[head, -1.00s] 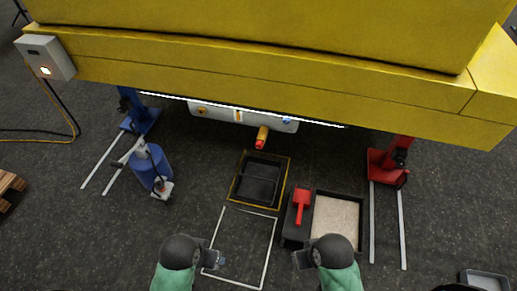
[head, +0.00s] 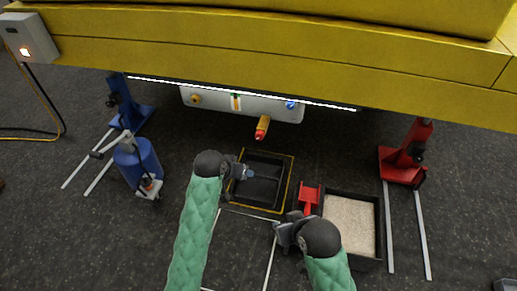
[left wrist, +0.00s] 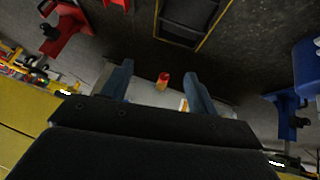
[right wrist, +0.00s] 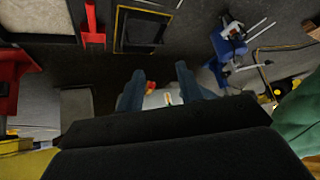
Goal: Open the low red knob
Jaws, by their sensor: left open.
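The low red knob (head: 261,133) is the red end of a short yellow fitting that hangs under the pale grey housing (head: 222,101), below the yellow boom. The knob also shows between the fingers in the left wrist view (left wrist: 164,77). It is partly hidden in the right wrist view (right wrist: 151,87). My left gripper (head: 245,172) is open and empty, below and a little left of the knob, over the black tray. My right gripper (head: 282,230) is lower, near the sand box; its fingers stand apart with nothing held in the right wrist view (right wrist: 159,75).
The yellow boom (head: 270,60) spans overhead. A black tray with a yellow outline (head: 289,170) lies on the floor. A red scoop (head: 308,195) and a sand box (head: 382,230) are at right. A blue drum (head: 138,165) stands left; a red stand (head: 403,165) stands right.

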